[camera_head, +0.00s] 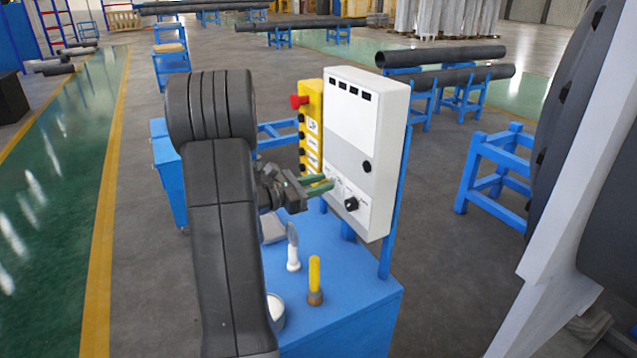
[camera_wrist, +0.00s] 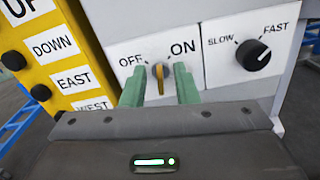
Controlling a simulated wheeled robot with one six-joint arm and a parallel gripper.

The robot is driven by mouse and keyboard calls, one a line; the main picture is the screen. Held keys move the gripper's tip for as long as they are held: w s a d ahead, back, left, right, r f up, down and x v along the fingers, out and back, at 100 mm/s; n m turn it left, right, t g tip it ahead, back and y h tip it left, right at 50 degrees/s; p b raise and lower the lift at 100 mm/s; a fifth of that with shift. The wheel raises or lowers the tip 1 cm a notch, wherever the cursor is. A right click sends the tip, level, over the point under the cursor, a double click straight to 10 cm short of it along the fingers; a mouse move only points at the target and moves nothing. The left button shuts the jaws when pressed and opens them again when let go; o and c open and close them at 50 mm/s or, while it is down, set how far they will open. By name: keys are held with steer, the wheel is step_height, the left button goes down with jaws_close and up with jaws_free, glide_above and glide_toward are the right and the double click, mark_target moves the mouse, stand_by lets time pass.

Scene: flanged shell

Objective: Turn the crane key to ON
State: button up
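The crane key (camera_wrist: 160,78) is a narrow yellow handle on the white control box (camera_head: 364,115), below and between the OFF and ON labels. It stands roughly upright in the wrist view, pointing clearly at neither label. My gripper (camera_wrist: 160,84) has two green fingers, one on each side of the key, with a visible gap on both sides. In the head view my gripper (camera_head: 322,185) reaches the lower left of the box front. The key itself is hidden there behind the fingers.
A black SLOW/FAST knob (camera_wrist: 253,55) sits right of the key. A yellow button panel (camera_head: 311,130) with a red button stands left of the box. Below, a blue table (camera_head: 345,308) carries a yellow-handled brush (camera_head: 315,278) and a white-based brush (camera_head: 293,252).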

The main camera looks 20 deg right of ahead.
jaws_close()
steer(key=shift+f+b, duration=0.1)
steer(key=shift+b, duration=0.3)
steer(key=m+b, duration=0.2)
steer(key=b, duration=0.2)
steer(key=m+b, duration=0.2)
steer(key=b, duration=0.2)
steer(key=m+b, duration=0.3)
steer(key=b, duration=0.2)
steer(key=shift+s+f, duration=0.15)
steer(key=shift+s, duration=0.1)
